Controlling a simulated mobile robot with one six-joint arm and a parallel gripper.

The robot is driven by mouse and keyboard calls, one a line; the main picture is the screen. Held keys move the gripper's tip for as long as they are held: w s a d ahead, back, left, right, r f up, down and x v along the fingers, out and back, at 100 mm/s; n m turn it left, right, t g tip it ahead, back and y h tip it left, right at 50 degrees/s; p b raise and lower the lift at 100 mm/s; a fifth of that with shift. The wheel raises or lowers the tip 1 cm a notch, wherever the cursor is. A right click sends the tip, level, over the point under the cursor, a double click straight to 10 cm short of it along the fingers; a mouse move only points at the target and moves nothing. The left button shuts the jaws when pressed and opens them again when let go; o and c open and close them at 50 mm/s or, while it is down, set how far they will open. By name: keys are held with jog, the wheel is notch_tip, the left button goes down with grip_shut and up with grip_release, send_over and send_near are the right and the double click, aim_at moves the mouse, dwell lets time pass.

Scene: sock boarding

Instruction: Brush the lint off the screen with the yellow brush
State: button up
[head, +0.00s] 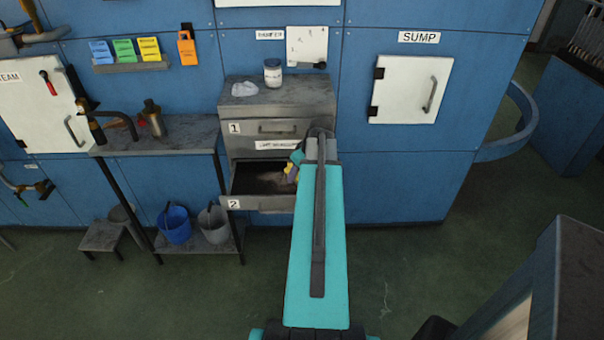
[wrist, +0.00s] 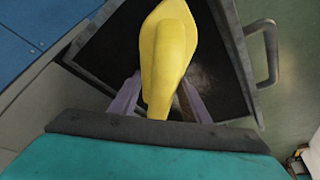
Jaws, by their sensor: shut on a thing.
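The yellow brush (wrist: 168,50) is between the two fingers of my gripper (wrist: 158,100), which is shut on it. Its rounded yellow body fills the middle of the wrist view; its bristles are hidden. In the head view, a small patch of yellow shows at my gripper (head: 294,167), over the right part of the open drawer marked 2 (head: 238,203). The drawer also shows in the wrist view (wrist: 238,45), below the brush. A dark surface with a greyish, lint-like patch (head: 270,178) lies inside; I cannot tell screen from drawer floor, nor whether the brush touches it.
Drawer 1 (head: 262,130) above is shut. A white-labelled jar (head: 272,73) and a pale crumpled clump (head: 242,89) are on the cabinet top. A shelf with buckets (head: 174,224) stands left.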

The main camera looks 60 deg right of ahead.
jog(key=shift+w+a, duration=0.1)
jog(key=shift+w, duration=0.05)
jog(key=shift+w+a+f, duration=0.1)
jog(key=shift+w+a, duration=0.35)
jog(key=shift+w, duration=0.2)
jog(key=shift+w+a+f, duration=0.1)
jog(key=shift+w+a, duration=0.35)
jog(key=shift+w, duration=0.15)
jog(key=shift+w+a+r, duration=0.1)
jog(key=shift+w+a, duration=0.4)
jog(key=shift+w, duration=0.2)
jog(key=shift+w+a+r, duration=0.1)
jog(key=shift+w+a, duration=0.35)
jog(key=shift+w, duration=0.2)
jog(key=shift+w, duration=0.1)
jog(key=shift+w+a+f, duration=0.2)
jog(key=shift+w+a, duration=0.8)
jog(key=shift+w, duration=0.25)
